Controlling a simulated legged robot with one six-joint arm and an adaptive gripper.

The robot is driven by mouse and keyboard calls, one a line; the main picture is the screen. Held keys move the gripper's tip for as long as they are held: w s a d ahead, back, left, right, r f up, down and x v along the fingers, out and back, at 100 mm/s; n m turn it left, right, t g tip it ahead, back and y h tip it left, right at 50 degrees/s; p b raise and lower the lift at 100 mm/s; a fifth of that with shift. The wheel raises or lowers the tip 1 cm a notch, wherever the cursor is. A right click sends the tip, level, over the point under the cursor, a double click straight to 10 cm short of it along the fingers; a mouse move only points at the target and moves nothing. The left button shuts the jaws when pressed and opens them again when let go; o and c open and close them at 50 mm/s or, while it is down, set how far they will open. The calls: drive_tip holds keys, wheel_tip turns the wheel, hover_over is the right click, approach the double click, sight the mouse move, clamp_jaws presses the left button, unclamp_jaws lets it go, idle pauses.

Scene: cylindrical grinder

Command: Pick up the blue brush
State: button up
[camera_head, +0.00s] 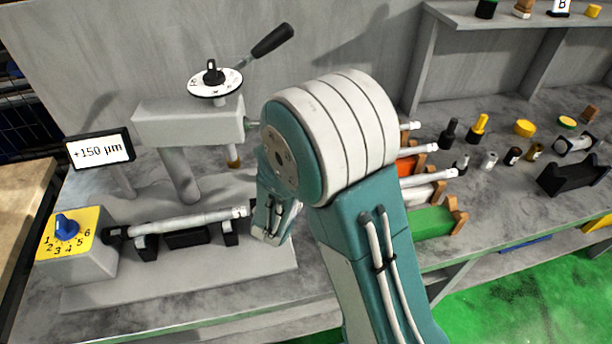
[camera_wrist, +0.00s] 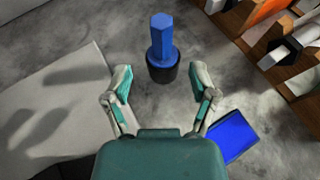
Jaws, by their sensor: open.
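The blue brush (camera_wrist: 161,42) stands upright on the grey bench top in the wrist view. It has a blue hexagonal handle and a black round base. My gripper (camera_wrist: 160,88) is open and empty, its two fingers spread apart just short of the brush, which lies ahead of the gap between them. In the head view my arm covers the gripper and the brush, so neither shows clearly there.
A flat blue square (camera_wrist: 232,135) lies right of my gripper. A wooden rack (camera_wrist: 243,18) with coloured compartments stands to the right. The grey machine base (camera_wrist: 65,100) is on the left. In the head view, a grinder (camera_head: 185,125) stands left of my arm.

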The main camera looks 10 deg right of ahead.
drive_tip(key=x, duration=0.7)
drive_tip(key=shift+d+f, duration=0.15)
drive_tip(key=shift+f, duration=0.05)
clamp_jaws()
